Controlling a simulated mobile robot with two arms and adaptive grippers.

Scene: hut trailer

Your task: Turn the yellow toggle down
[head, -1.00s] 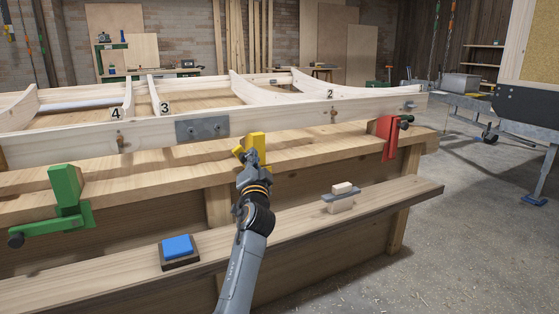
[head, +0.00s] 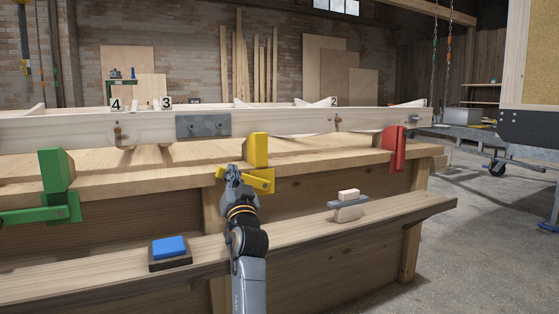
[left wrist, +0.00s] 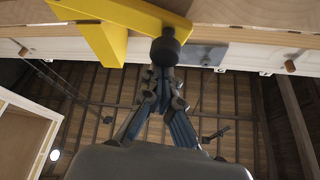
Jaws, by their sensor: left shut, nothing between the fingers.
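The yellow toggle (head: 258,151) is an upright yellow block on the front edge of the workbench. Its yellow arm (head: 262,181) sits low on the bench front, roughly level, partly hidden by my left gripper (head: 232,172). In the left wrist view the toggle's yellow arm (left wrist: 115,12) crosses the top, with a round black knob (left wrist: 165,48) at its end. My left gripper (left wrist: 163,72) is shut and empty, its fingertips just below the knob in that picture; I cannot tell whether they touch. My right gripper is not in view.
A green clamp (head: 56,170) stands left and a red clamp (head: 394,148) right on the bench edge. A blue block (head: 170,247) and a small wooden block (head: 348,205) rest on the lower shelf. A timber frame (head: 80,130) lies on the bench.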

